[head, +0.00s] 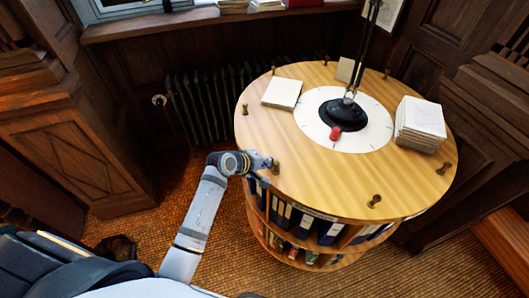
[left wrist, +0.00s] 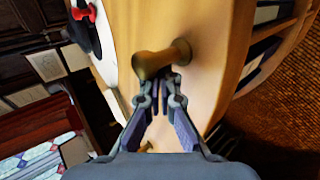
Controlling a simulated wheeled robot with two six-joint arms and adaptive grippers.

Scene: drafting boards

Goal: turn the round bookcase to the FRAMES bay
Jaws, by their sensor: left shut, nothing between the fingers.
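The round bookcase (head: 250,125) has a light wood top with several brass knobs standing near its rim. Blue binders (head: 331,233) fill the shelf below. A small label strip (head: 318,214) on the front edge is too small to read. My left gripper (head: 272,164) is at the left front rim, beside a brass knob (head: 276,167). In the left wrist view its fingertips (left wrist: 164,82) are shut and empty, right at that knob (left wrist: 160,60); I cannot tell if they touch it. My right gripper is not in view.
On the top, a white dial (head: 375,128) carries a black desk lamp (head: 346,114) and a red marker (head: 335,134). Paper stacks (head: 420,124) and a pad (head: 282,93) lie around it. A radiator (head: 200,105) stands behind, a wooden cabinet (head: 75,150) at left.

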